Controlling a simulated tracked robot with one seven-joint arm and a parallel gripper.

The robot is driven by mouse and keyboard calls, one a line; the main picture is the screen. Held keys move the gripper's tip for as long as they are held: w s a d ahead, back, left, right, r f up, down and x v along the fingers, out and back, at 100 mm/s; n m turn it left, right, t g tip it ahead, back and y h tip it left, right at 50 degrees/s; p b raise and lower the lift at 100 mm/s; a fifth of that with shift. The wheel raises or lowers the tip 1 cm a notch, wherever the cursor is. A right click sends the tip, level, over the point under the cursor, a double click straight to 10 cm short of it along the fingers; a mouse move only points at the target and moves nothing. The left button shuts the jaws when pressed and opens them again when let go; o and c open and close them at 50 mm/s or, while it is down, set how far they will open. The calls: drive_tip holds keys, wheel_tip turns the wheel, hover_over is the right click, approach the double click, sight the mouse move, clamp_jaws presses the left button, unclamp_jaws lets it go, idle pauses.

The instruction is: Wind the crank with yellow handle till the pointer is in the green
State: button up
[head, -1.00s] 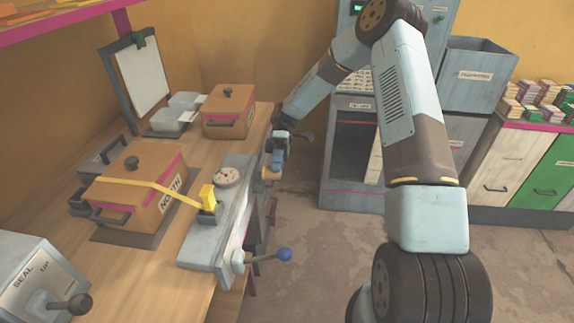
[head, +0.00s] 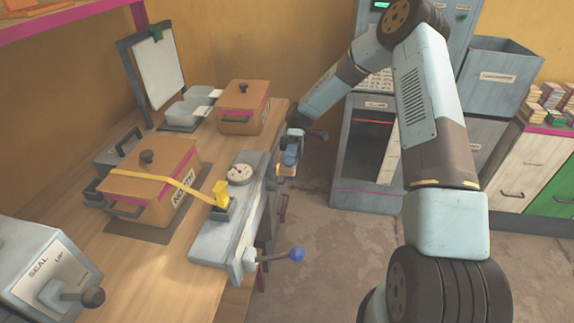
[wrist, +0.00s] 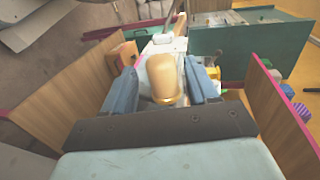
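The crank's yellow handle (wrist: 166,80) stands between my gripper's two blue fingers (wrist: 163,88) in the wrist view. Narrow gaps show beside the handle, so the fingers appear open around it. In the head view my gripper (head: 291,149) is at the far right side of the grey press block, and the tan-yellow handle (head: 289,170) shows just under it. The round dial (head: 240,174) lies on top of the block. Its pointer and any green zone are too small to read. A second crank with a blue knob (head: 297,254) sticks out at the block's near end.
A brown box (head: 150,182) with a yellow strap stands left of the grey block (head: 222,240), and another box (head: 245,105) stands behind. A lever box (head: 45,270) is at the near left. Floor is clear right of the bench. A grey cabinet (head: 365,150) stands beyond my gripper.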

drive_tip(key=shift+w, duration=0.1)
drive_tip(key=v, duration=1.3)
drive_tip(key=shift+w, duration=0.35)
drive_tip(key=shift+r, duration=0.1)
drive_tip(key=s+d+r+m+t+h, duration=0.1)
drive_tip(key=s+d+r+m+t, duration=0.3)
drive_tip(key=s+r, duration=0.5)
drive_tip(key=s+d+r+m+t+h, duration=0.2)
drive_tip(key=s+r+m+t, duration=0.4)
drive_tip(key=r, duration=0.6)
drive_tip(key=s+d+r+m+t, duration=0.2)
drive_tip(key=s+d+t, duration=0.3)
drive_tip(key=s, duration=0.4)
drive_tip(key=s+d+r+m+t, duration=0.3)
drive_tip(key=s+d+r+t, duration=0.1)
drive_tip(key=s, duration=0.6)
drive_tip(key=shift+s+d+r+t+h, duration=0.2)
drive_tip(key=shift+s+d+t+h, duration=0.1)
drive_tip(key=shift+d+t, duration=0.5)
